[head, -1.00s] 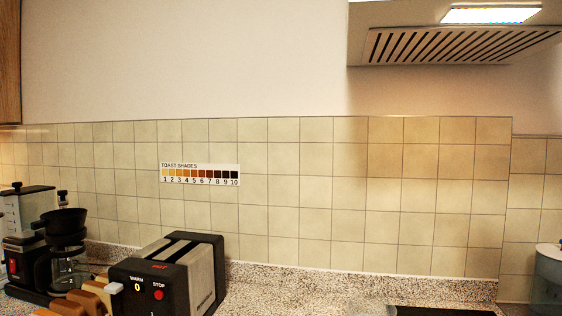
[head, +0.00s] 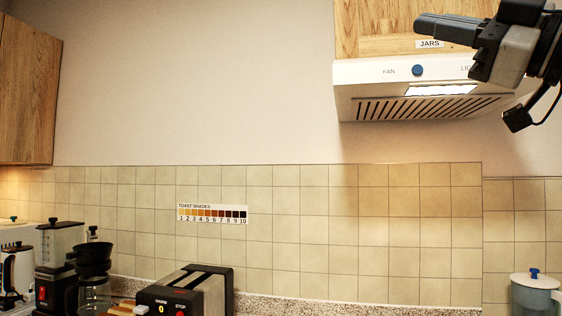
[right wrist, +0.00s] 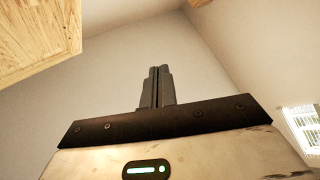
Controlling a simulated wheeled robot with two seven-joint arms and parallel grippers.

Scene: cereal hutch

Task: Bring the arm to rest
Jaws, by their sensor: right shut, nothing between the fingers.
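My right gripper (head: 450,30) is at the top right of the head view, raised in front of the wooden cabinet labelled JARS and above the range hood. Its dark fingers point left. In the right wrist view the two fingers (right wrist: 159,86) lie together, with nothing between them. My left gripper shows in neither view.
The wooden cabinet (head: 375,22) and the hood (head: 350,75) with its blue knob are close to the right gripper. Below, a toaster (head: 190,290), a coffee maker (head: 93,270) and a lidded container (head: 535,295) stand along the counter.

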